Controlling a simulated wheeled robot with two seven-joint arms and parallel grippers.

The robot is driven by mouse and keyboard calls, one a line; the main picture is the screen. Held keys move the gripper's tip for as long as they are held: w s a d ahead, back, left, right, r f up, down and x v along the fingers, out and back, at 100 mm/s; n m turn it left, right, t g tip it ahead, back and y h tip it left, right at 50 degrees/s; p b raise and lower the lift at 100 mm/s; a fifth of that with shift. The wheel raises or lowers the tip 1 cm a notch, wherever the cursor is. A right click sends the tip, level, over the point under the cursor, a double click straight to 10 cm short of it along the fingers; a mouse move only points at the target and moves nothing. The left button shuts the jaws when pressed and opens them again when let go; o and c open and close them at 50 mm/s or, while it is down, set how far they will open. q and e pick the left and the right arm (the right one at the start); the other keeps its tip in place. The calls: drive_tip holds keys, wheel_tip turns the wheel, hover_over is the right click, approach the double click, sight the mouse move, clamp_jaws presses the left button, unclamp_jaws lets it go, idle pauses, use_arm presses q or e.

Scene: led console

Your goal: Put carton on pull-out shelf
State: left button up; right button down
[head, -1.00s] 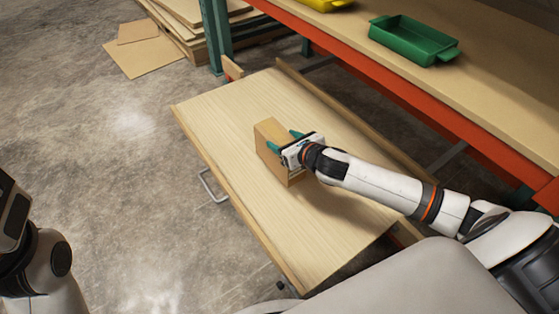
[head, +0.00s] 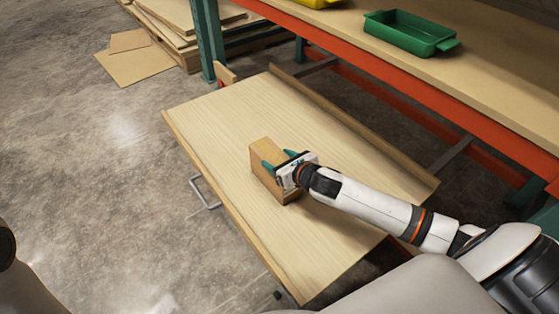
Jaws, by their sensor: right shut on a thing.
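The carton (head: 263,158) is a small brown box. It is upright at the middle of the pull-out shelf (head: 220,130), a pale wooden board drawn out from under the bench. Its base appears to rest on the board. My right gripper (head: 279,163) is shut on the carton, with its teal fingers at the box's upper part. The gripper and wrist hide the carton's right side. Of my left arm only a blurred part shows at the lower left edge; its gripper is out of view.
The bench (head: 480,80) with an orange front beam runs along the upper right. A green tray (head: 410,33) and a yellow one (head: 318,2) stand on it. The shelf has a metal handle (head: 205,194) and a raised back strip. Flat boards (head: 190,15) lie at the upper left.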

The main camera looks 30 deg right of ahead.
drive_tip(key=shift+r, duration=0.1)
drive_tip(key=shift+c, duration=1.9)
unclamp_jaws()
